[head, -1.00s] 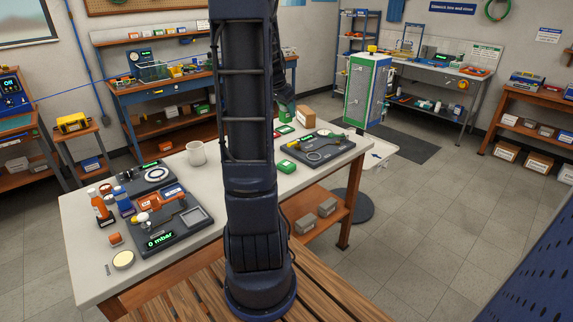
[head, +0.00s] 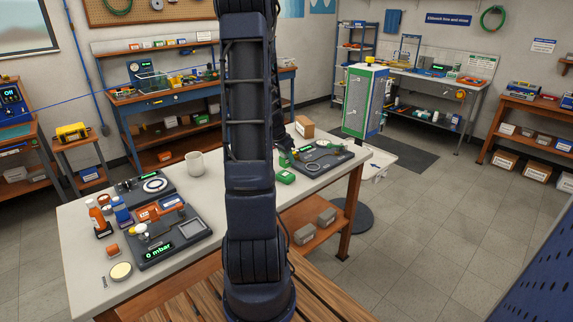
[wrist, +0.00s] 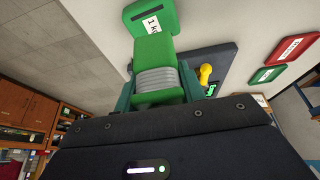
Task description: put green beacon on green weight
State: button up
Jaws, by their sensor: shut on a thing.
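The green beacon (wrist: 155,49) has a green cap and a grey ribbed band. My gripper (wrist: 158,79) is shut on it, with one finger on each side of the band. The green weight (wrist: 171,16), a green block marked 1 kg, lies just beyond the beacon in the wrist view; whether they touch I cannot tell. In the head view the green weight (head: 285,178) is on the white table, right of my arm. My gripper is low over the table beside it there, mostly hidden behind my arm.
A dark test panel with a yellow knob (wrist: 206,73) lies close to the beacon; it also shows in the head view (head: 325,158). A red weight (wrist: 294,49) lies to the right. A white mug (head: 195,163) and another panel (head: 170,238) stand left on the white table (head: 221,196).

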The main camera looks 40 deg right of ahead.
aim_at(287, 163)
jog(key=shift+f, duration=1.9)
jog(key=shift+f, duration=0.15)
jog(key=o, duration=1.1)
jog(key=shift+c, duration=0.2)
